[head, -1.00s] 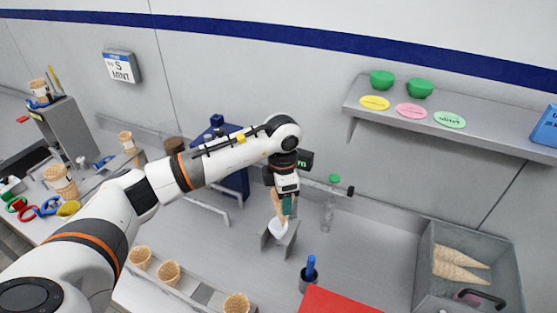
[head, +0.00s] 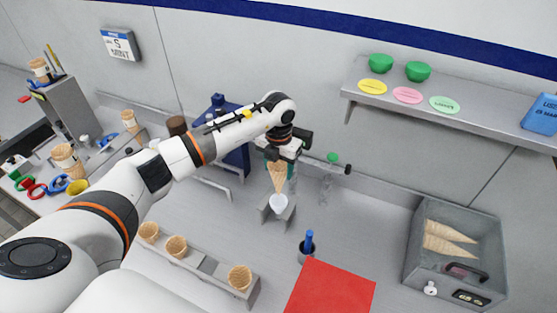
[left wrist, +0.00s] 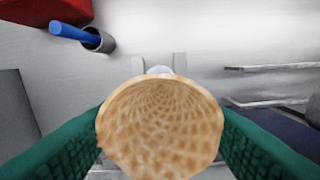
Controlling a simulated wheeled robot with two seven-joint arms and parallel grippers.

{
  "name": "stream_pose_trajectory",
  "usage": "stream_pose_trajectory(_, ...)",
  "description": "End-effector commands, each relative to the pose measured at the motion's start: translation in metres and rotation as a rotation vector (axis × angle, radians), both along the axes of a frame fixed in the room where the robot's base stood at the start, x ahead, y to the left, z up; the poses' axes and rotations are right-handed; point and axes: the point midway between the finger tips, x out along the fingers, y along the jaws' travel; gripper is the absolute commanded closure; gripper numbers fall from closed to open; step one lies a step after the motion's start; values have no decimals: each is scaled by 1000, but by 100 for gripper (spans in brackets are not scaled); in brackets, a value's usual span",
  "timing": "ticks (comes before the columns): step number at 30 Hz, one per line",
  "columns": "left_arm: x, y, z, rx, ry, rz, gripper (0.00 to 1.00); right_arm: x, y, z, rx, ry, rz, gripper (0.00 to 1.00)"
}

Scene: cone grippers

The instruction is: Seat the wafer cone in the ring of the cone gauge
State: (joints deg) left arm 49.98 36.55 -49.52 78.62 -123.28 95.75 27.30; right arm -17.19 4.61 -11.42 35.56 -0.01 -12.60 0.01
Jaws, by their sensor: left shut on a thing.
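The wafer cone (head: 277,176) hangs point down in my left gripper (head: 281,163), which is shut on it near its wide mouth. In the left wrist view the round open mouth of the cone (left wrist: 160,128) sits between the two green finger pads (left wrist: 160,150). The cone gauge (head: 283,214) is a grey stand with a white ring (head: 278,203) on the bench below. The tip of the cone overlaps the ring in the head view; I cannot tell whether it is inside or just above. My right gripper is not in view.
A blue-handled tool in a grey cup (head: 308,246) and a red mat (head: 330,288) are right of the gauge. A cone rack (head: 213,265) is at front left, and a grey bin (head: 455,255) at right.

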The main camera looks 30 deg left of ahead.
Motion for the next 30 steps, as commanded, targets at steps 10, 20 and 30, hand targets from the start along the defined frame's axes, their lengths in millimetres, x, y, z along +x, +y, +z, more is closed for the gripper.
stream_pose_trajectory(10,0,0,-31,-1,0,-1,54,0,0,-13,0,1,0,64)
stream_pose_trajectory(20,0,0,-58,0,0,-1,54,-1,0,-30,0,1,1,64)
stream_pose_trajectory(30,0,0,-85,0,1,-2,54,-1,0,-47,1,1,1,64)
